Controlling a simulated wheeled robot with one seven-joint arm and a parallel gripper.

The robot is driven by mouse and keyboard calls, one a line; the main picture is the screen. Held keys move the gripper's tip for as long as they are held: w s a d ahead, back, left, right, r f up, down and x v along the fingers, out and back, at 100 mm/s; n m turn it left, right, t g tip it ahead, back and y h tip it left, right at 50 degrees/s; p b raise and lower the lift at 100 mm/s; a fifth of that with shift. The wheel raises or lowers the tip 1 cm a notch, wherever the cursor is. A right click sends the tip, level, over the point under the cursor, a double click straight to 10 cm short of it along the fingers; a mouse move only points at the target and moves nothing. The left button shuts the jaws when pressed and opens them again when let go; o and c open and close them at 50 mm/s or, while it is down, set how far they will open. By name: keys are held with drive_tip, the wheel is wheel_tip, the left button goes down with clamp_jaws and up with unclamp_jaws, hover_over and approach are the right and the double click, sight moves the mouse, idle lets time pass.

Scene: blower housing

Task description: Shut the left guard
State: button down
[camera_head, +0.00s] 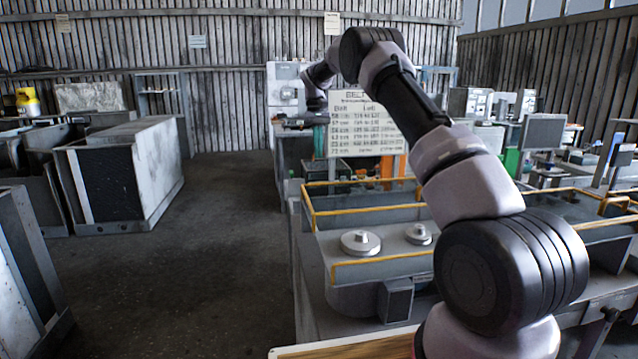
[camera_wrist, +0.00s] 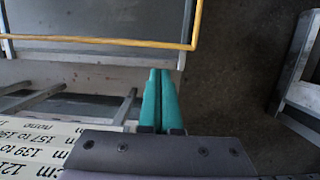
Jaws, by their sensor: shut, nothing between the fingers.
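The blower housing (camera_head: 350,298) is a grey body with two round lids on top, on the bench at centre right. Grey panels with yellow top rails (camera_head: 312,208) stand around it; I cannot tell for sure which one is the left guard or how far it is open. In the wrist view, a yellow rail (camera_wrist: 120,42) runs across the top and turns at a corner right of centre. My gripper (camera_wrist: 160,72) has teal fingers pressed together and empty, just below that rail in the picture; contact is not visible. In the head view, its end is partly hidden near the sign.
A white sign with printed rows (camera_head: 364,128) stands behind the housing; it also shows at the lower left of the wrist view (camera_wrist: 40,145). Large metal cabinets (camera_head: 150,165) stand at the left. The floor (camera_head: 220,230) between them and the bench is clear.

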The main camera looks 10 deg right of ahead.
drive_tip(key=x, duration=1)
drive_tip(key=shift+a+f, duration=0.2)
drive_tip(key=shift+f, duration=0.1)
